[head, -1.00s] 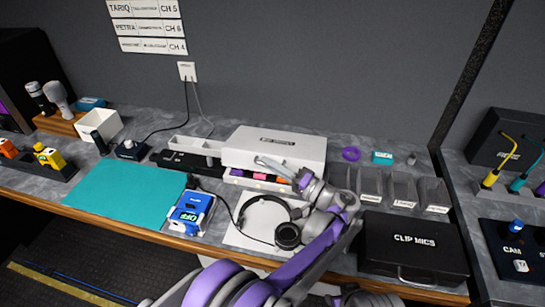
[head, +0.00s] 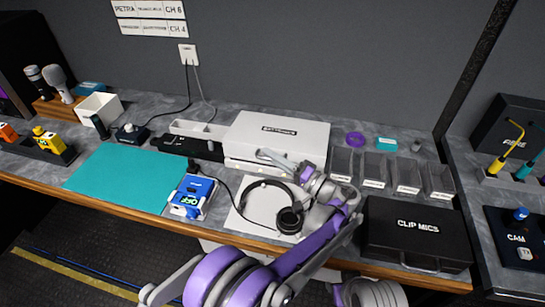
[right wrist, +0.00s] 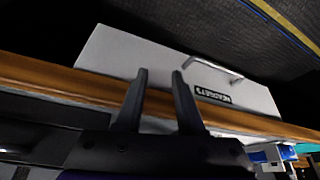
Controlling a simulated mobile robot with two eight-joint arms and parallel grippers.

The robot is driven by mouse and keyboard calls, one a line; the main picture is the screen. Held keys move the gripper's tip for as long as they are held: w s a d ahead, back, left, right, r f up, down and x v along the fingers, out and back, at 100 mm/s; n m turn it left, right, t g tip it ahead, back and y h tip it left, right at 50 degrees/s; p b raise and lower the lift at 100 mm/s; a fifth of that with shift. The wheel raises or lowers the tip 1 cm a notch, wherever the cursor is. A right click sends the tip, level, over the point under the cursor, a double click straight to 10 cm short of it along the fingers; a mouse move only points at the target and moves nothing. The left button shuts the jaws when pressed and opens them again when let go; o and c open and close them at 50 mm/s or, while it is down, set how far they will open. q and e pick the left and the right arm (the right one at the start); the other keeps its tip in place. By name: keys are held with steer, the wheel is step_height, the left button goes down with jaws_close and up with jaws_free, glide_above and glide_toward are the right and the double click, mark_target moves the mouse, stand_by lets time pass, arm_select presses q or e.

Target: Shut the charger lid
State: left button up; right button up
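The charger (head: 277,133) is a white box at the back middle of the counter in the head view, with a "BATTERIES" label on its lid. The lid lies low over the base, and no coloured batteries show inside; I cannot tell if it sits fully flush. My left gripper (head: 266,157) is at the lid's front edge, at or very close to it, with nothing seen in it. Whether its fingers are apart is unclear. My right gripper (right wrist: 159,74) is open and empty in the right wrist view, in front of a white drawer (right wrist: 150,62) labelled "HEADSETS".
Headphones (head: 289,219) lie on a white sheet in front of the charger, beneath my left arm. A black "CLIP MICS" case (head: 415,237) and clear bins (head: 375,166) are at right. A blue device (head: 190,197) stands left, beside a bare teal mat (head: 125,180).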

arm_select(q)
steer(key=shift+r, duration=0.1)
step_height(320, 180, up, 10)
steer(key=shift+p, duration=0.4)
stand_by(0.4)
